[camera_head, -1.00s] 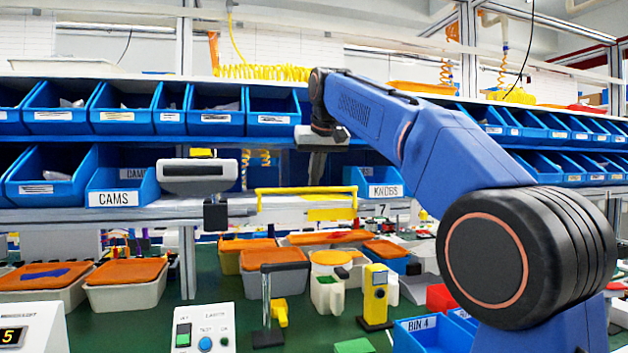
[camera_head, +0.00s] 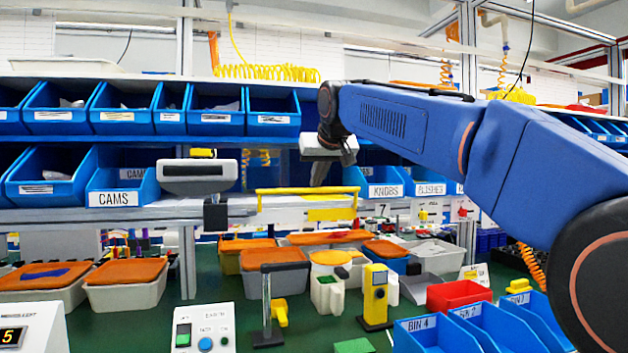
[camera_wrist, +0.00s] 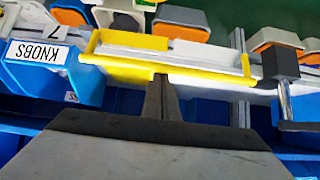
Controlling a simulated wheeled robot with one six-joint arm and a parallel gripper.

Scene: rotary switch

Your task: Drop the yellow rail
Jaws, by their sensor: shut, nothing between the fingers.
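The yellow rail (camera_head: 307,190) is a thin bar running along the front of the middle shelf, with short bent ends. It also crosses the upper part of the wrist view (camera_wrist: 205,78). My gripper (camera_head: 318,181) points down from the end of the blue arm, close above the rail's right half in the head view. In the wrist view my gripper's fingers (camera_wrist: 161,80) are together and empty, with their tips at the bar's edge. I cannot tell whether they touch it.
Blue bins, including the KNOBS bin (camera_head: 384,184) and the CAMS bin (camera_head: 122,188), stand beside the rail. A grey box on a black post (camera_head: 197,177) is left of it. Below on the green bench are orange-lidded tubs (camera_head: 124,284) and a yellow device (camera_head: 376,295).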

